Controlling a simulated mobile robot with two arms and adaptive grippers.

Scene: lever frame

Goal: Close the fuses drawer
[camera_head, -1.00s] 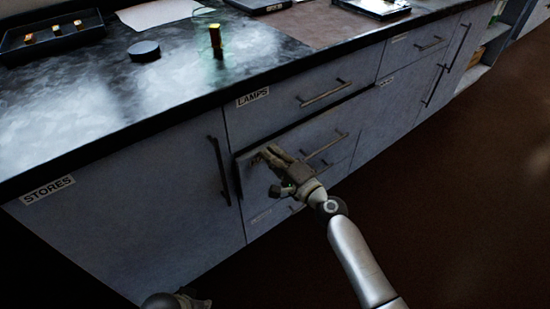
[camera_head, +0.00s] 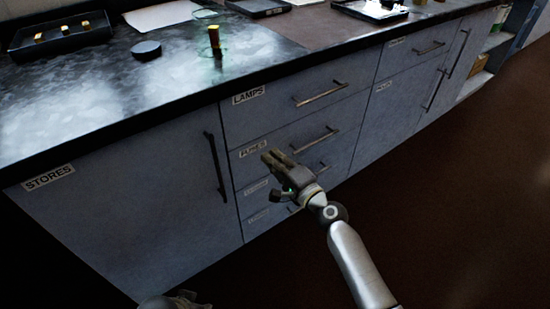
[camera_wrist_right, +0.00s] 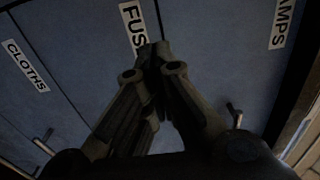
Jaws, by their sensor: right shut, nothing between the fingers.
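The fuses drawer (camera_head: 297,143) is the grey front just below the lamps drawer (camera_head: 290,98); its face looks level with the fronts around it. Its bar handle (camera_head: 316,141) is right of my gripper. My right gripper (camera_head: 268,156) is shut and empty, fingertips at the drawer's left part just by the fuses label (camera_head: 252,148). In the right wrist view the shut fingertips (camera_wrist_right: 156,52) partly cover the label (camera_wrist_right: 133,24); whether they touch the front I cannot tell. A dark part at the bottom edge, probably my left gripper (camera_head: 178,300), is mostly cut off.
The stores door (camera_head: 120,220) with its upright handle is to the left. More drawers lie below. The black worktop (camera_head: 120,105) above holds a tray (camera_head: 60,40), a dark disc (camera_head: 146,50) and a brass cylinder (camera_head: 215,40). The brown floor (camera_head: 450,210) at right is clear.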

